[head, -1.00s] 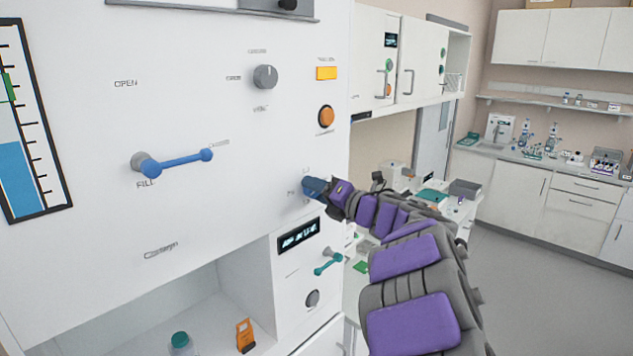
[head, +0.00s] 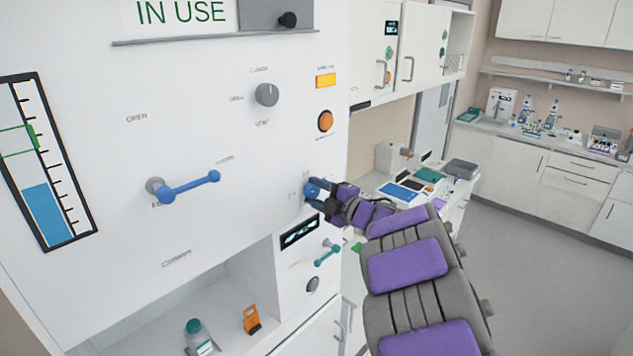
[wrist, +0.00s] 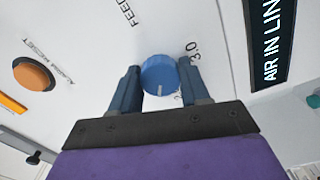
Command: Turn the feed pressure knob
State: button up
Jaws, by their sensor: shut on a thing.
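The feed pressure knob is a round blue knob (wrist: 160,74) on the white panel. It has a pale pointer mark on its lower rim in the wrist view, with "FEED" and "3.0" printed near it. My gripper (wrist: 158,86) has one dark blue finger on each side of the knob and is shut on it. In the head view the knob (head: 310,189) sits low on the panel's right side, with my gripper (head: 314,195) reaching it from the right. The rest of the printing around the knob is partly hidden by the fingers.
A grey knob (head: 266,94), an orange button (head: 325,121) and a blue lever (head: 190,186) are on the same panel. A gauge (head: 45,165) with blue fill is at the left. A display (head: 299,233) and teal lever (head: 327,255) are below my gripper.

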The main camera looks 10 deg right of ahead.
jog(key=m+p, duration=0.6)
jog(key=shift+f, duration=0.1)
jog(key=m+p, duration=0.1)
jog(key=m, duration=0.2)
jog(key=shift+f, duration=0.15)
jog(key=shift+s+f+m+p, duration=0.15)
jog(key=shift+m+p, duration=0.25)
jog(key=shift+m, duration=1.1)
jog(key=o, duration=1)
jog(key=shift+o, duration=0.3)
jog(key=shift+r, duration=0.2)
jog(key=b+v, duration=0.3)
jog(key=v, duration=1.4)
jog(key=shift+d, duration=0.2)
